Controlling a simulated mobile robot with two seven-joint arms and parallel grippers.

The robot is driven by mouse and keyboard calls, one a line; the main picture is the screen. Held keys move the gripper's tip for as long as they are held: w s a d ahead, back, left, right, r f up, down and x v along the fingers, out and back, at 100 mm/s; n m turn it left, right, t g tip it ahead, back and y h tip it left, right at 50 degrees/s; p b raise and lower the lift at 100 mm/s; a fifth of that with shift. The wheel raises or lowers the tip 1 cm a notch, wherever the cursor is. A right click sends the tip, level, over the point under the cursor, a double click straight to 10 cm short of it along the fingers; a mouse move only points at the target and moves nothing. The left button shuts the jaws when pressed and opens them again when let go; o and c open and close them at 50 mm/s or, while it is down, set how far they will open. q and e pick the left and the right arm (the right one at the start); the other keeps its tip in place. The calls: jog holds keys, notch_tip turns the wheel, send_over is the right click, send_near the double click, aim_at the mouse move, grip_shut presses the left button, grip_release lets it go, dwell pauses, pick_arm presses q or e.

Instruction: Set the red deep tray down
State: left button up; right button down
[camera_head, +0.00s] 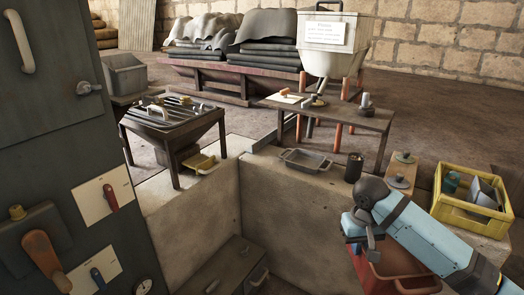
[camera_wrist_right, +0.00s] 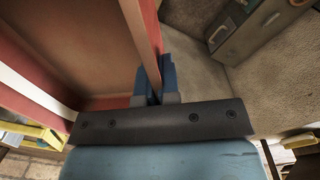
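The red deep tray (camera_head: 385,268) is at the lower right of the head view, partly hidden under my right arm. My right gripper (camera_head: 354,230) is at the tray's edge. In the right wrist view, the blue fingers (camera_wrist_right: 154,88) are shut on the tray's thin side wall (camera_wrist_right: 140,35). The tray's brownish inside (camera_wrist_right: 75,45) fills the upper left there and looks empty where it shows. I cannot tell whether the tray's underside touches anything. My left gripper is not in view.
A yellow crate (camera_head: 448,212) with items stands on the ledge at right. A grey pan (camera_head: 305,160) and dark canister (camera_head: 354,167) sit on the pit wall. A grey box (camera_head: 230,268) lies low in the pit. A control panel (camera_head: 70,200) blocks the left.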

jog(key=r, duration=0.5)
jog(key=shift+s+d, duration=0.15)
jog(key=shift+s, duration=0.05)
pick_arm(q)
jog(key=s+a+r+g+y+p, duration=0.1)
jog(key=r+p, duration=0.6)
jog(key=p, duration=0.8)
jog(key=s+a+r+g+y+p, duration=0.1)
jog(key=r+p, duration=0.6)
jog(key=p, duration=0.9)
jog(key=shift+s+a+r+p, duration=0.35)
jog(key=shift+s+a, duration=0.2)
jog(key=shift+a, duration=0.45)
pick_arm(e)
jog(key=s+r, duration=0.5)
jog(key=r, duration=0.8)
jog(key=s+r, duration=0.5)
jog(key=r, duration=0.8)
jog(key=shift+r, duration=0.25)
